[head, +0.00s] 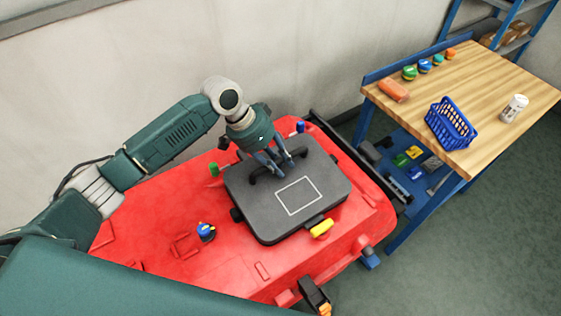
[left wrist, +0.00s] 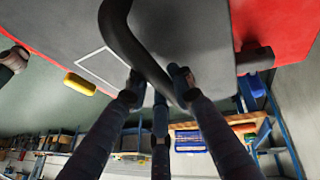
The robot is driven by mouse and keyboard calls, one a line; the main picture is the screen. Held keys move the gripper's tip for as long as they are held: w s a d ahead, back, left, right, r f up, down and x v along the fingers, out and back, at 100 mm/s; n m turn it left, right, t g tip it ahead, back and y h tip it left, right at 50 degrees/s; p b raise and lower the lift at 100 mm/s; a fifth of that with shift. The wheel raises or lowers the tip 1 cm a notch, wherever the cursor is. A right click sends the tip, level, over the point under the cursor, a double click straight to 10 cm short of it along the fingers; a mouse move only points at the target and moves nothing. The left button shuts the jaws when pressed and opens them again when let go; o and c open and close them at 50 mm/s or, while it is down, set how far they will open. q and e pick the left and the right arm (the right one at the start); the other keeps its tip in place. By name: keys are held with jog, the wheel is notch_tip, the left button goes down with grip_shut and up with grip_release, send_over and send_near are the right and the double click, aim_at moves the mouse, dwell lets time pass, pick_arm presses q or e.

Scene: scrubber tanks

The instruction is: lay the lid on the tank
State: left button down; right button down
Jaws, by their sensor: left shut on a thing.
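The lid (head: 254,212) is a dark grey, rounded slab with a white rectangle outline and a black arched handle (head: 257,178). It lies over the red tank body (head: 150,238) and hides any opening there. I cannot tell whether it rests on the tank or hangs just above. My left gripper (head: 273,162) is shut on the handle at the lid's far side. In the left wrist view the handle (left wrist: 122,30) runs between the fingers (left wrist: 158,88), with the lid (left wrist: 190,35) behind. A yellow latch (head: 321,228) sits at the lid's near right edge. My right gripper is not in view.
A blue knob (head: 206,232) stands on the red body left of the lid, a green peg (head: 213,170) beyond it. A workbench (head: 490,80) at right holds a blue basket (head: 450,123), a white jar (head: 514,108) and several small items. A wall stands behind the machine.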

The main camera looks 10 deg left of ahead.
pick_arm(q)
jog(key=shift+f, duration=0.35)
jog(key=shift+f, duration=0.25)
dwell(0.5)
jog(key=shift+r+p, duration=0.1)
jog(key=shift+p, duration=0.55)
dwell(0.4)
jog(key=c, duration=1.4)
grip_release()
jog(key=o, duration=0.5)
jog(key=shift+c, duration=0.2)
